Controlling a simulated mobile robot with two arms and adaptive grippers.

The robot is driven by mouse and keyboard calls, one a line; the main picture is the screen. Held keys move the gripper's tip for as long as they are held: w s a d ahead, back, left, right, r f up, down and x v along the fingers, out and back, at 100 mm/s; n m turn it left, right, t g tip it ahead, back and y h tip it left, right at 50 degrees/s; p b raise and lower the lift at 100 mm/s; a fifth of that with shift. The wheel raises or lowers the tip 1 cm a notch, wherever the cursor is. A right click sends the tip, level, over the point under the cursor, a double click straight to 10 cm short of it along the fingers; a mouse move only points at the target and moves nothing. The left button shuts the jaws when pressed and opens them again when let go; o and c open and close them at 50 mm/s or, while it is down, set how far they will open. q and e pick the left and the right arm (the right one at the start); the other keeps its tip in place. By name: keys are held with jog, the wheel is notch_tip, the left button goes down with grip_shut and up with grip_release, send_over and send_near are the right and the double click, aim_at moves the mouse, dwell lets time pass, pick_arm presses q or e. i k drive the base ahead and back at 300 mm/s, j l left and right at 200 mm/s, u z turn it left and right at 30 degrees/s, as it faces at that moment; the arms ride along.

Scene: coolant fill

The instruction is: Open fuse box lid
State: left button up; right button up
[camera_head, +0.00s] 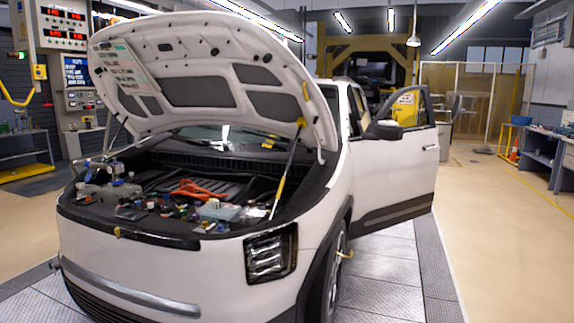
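A white car (180,262) stands with its hood (205,75) raised, so the engine bay (165,180) is open to view. Along the front of the bay are several small parts, among them a dark box (130,212) at the left and a pale translucent container (220,210) at the right. Bottles and caps (110,180) stand at the bay's left end. Orange cables (195,190) lie in the middle. The parts are too small to tell which is the fuse box or how its lid stands. Neither of my grippers is in view.
The car's front door (395,165) stands open to the right. A yellow and black strut (285,170) rises at the bay's right side. A test panel (65,40) stands behind at left, a workbench (545,145) at right. The floor (500,240) on the right is clear.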

aim_at(249, 215)
jog(key=i+j, duration=0.25)
jog(key=i, duration=0.25)
jog(key=i+j, duration=0.25)
jog(key=i, duration=0.25)
jog(key=i+j, duration=0.25)
jog(key=i, duration=0.25)
